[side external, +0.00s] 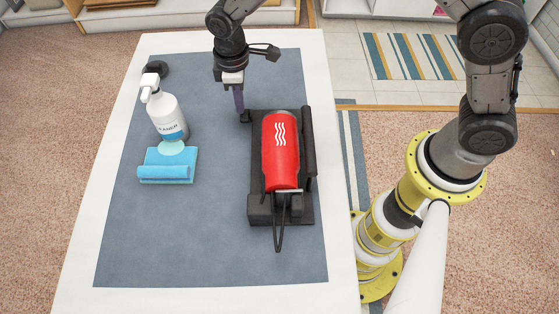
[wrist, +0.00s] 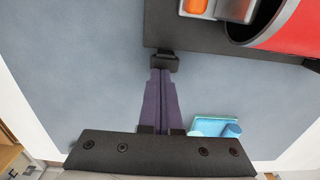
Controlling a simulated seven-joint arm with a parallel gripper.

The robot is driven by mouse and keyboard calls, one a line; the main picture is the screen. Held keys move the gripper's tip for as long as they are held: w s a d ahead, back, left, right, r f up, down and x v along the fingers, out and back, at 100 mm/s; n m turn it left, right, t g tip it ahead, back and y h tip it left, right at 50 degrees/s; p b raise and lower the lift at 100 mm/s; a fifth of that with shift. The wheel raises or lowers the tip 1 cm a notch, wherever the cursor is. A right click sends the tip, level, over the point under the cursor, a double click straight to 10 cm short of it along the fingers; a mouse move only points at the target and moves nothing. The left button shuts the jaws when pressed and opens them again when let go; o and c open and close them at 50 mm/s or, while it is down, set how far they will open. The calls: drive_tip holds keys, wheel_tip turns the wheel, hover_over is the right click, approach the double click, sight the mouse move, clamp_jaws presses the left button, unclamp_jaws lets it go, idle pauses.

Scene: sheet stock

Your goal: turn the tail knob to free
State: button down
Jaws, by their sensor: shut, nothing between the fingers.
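A red cylinder (side external: 280,150) with white wavy lines lies in a black base (side external: 304,208) on the grey mat. A small black knob-like piece (side external: 246,117) sticks out at the base's far left corner; it also shows in the wrist view (wrist: 164,62). I take it as the tail knob, but its setting cannot be read. My gripper (side external: 239,108) points down with its purple fingers together and empty, the tips right at this piece. In the wrist view, the fingertips (wrist: 160,72) meet its near edge; I cannot tell whether they touch.
A white spray bottle (side external: 166,112) and a folded blue cloth (side external: 167,172) stand to the left on the mat. A small dark round item (side external: 155,69) lies behind the bottle. An orange piece (wrist: 196,6) shows at the cylinder's end. The mat's front is clear.

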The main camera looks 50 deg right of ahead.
wheel_tip(320, 180, up, 8)
idle(1.0)
drive_tip(key=s+d+r+m+t, duration=0.25)
drive_tip(key=d+r, duration=0.35)
drive_tip(key=r, duration=0.3)
drive_tip(key=s+d+r+m+t, duration=0.1)
drive_tip(key=s+d+r+t, duration=0.1)
drive_tip(key=s+d+r, duration=0.5)
drive_tip(key=s+d+r+m+t, duration=0.1)
drive_tip(key=s+d+r+m, duration=0.3)
drive_tip(key=s, duration=0.6)
drive_tip(key=s+d+f+m, duration=0.1)
drive_tip(key=s+f, duration=0.4)
drive_tip(key=s, duration=0.2)
drive_tip(key=shift+s+d+f+m, duration=0.2)
drive_tip(key=shift+d+f+m, duration=0.15)
drive_tip(key=shift+d, duration=0.05)
